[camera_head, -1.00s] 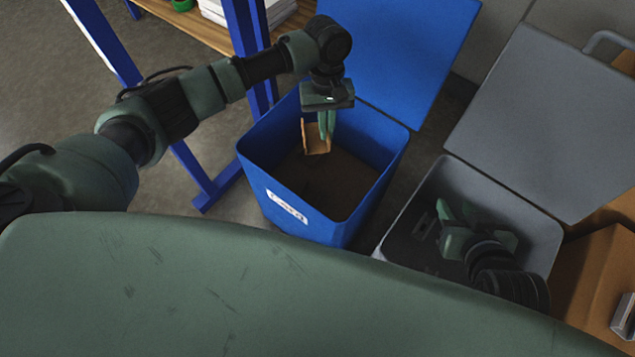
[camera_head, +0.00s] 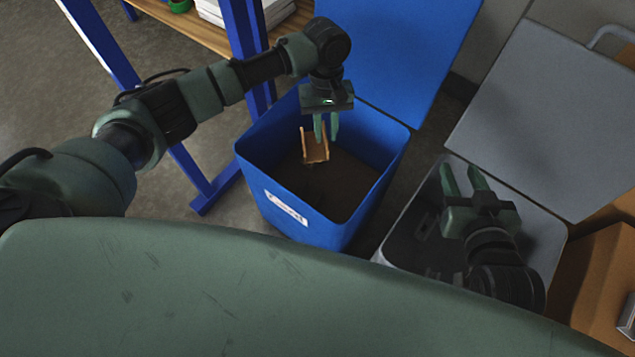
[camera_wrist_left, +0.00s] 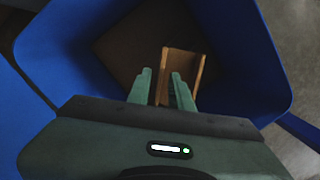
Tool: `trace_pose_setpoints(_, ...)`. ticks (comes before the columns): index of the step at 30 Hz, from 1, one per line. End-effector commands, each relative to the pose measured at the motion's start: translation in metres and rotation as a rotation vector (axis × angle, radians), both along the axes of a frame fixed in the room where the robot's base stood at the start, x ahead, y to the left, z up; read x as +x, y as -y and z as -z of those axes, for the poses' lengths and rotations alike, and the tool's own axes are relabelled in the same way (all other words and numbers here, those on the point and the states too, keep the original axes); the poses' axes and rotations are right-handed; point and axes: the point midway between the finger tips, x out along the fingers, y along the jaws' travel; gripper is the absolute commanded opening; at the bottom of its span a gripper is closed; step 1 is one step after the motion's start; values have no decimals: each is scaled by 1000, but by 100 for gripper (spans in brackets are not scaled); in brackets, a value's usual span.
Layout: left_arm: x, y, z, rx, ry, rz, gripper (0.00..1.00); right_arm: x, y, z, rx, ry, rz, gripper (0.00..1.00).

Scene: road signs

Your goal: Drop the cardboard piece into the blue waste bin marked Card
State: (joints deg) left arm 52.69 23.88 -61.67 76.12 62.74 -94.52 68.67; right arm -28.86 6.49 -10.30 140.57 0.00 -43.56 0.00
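The blue waste bin (camera_head: 290,186) has a white label reading "Card" (camera_head: 286,207) on its front, and its lid is raised. My left gripper (camera_head: 326,129) is over the bin's opening, with its fingers apart and pointing down. The brown, folded cardboard piece (camera_head: 316,152) is inside the bin's walls, below the fingertips. In the left wrist view, the cardboard (camera_wrist_left: 182,66) shows just beyond the spread fingers (camera_wrist_left: 161,85). I cannot tell whether it touches the bin's floor. My right gripper (camera_head: 464,178) is open and empty above the grey bin.
The grey bin (camera_head: 405,222) stands right of the blue one, with its grey lid (camera_head: 545,115) raised. A cardboard box (camera_head: 595,270) is at the far right. A blue-framed shelf (camera_head: 246,40) stands behind on the left.

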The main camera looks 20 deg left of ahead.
Motion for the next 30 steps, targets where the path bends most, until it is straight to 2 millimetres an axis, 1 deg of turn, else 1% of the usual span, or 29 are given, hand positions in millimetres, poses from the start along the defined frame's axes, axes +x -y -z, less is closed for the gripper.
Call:
trace_pose_setpoints(10,0,0,0,0,0,0,30,0,0,0,-1,-3,0,36)
trace_pose_setpoints(14,1,0,-6,-1,0,0,30,-4,2,6,-10,-40,3,36)
trace_pose_setpoints(17,2,-1,-16,0,0,0,30,-14,7,18,-28,-117,9,36)
trace_pose_setpoints(20,4,-1,-28,-1,1,1,30,-28,13,33,-52,-219,16,36)
trace_pose_setpoints(24,6,-2,-46,-2,2,1,30,-53,22,55,-85,-373,27,36)
trace_pose_setpoints(30,9,-4,-67,0,1,0,30,-86,34,75,-124,-550,40,36)
